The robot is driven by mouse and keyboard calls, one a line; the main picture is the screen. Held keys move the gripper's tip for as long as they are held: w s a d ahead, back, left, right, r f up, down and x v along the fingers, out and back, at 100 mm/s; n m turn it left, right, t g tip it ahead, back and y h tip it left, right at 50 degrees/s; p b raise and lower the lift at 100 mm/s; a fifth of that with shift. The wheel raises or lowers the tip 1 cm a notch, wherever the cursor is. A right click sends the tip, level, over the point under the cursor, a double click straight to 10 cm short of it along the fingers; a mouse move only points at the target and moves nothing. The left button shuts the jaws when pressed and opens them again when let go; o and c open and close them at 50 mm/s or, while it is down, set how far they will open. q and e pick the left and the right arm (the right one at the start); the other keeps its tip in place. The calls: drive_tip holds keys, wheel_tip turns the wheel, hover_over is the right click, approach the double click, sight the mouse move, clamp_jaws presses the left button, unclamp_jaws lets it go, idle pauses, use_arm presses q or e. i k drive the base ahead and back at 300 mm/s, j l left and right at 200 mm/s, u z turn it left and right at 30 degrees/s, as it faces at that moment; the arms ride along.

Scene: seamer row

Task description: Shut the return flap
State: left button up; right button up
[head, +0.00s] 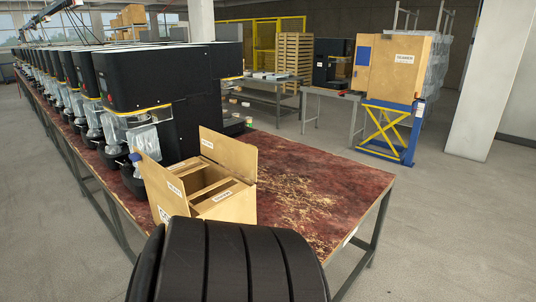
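An open cardboard box (225,208) stands on the near end of the red-brown worktable. A tall left flap (165,190) stands up and leans outward, with a small white label. A back flap (230,154) also stands upright, with another small label. Inner cardboard dividers and a further label show inside the box. The label words are too small to read surely, so I cannot tell which flap is the return flap. A dark ribbed shape hides the box's lower front. Neither of my grippers is in view.
A row of black machines (150,75) lines the table's left side, close behind the box. The worktable (315,190) is bare to the box's right. A large carton (398,68) sits on a blue and yellow lift (385,130) at the right.

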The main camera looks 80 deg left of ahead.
sight(239, 156)
drive_tip(key=i+j+u, duration=0.15)
drive_tip(key=i+u, duration=0.55)
drive_tip(key=u, duration=0.2)
drive_tip(key=i+l+u, duration=0.1)
drive_tip(key=i+u, duration=0.3)
drive_tip(key=i+l+u, duration=0.2)
drive_tip(key=u, duration=0.25)
drive_tip(key=i+l+u, duration=0.1)
drive_tip(key=i+u, duration=0.15)
drive_tip(key=u, duration=0.2)
drive_tip(key=i+l+u, duration=0.15)
drive_tip(key=u, duration=0.3)
drive_tip(key=i+l+u, duration=0.2)
drive_tip(key=u, duration=0.25)
drive_tip(key=i+l+u, duration=0.2)
drive_tip(key=l+u, duration=0.25)
drive_tip(key=i+l+u, duration=0.15)
drive_tip(key=u, duration=0.25)
drive_tip(key=i+l+u, duration=0.1)
drive_tip(key=u, duration=0.3)
drive_tip(key=i+l+u, duration=0.1)
drive_tip(key=l+u, duration=0.3)
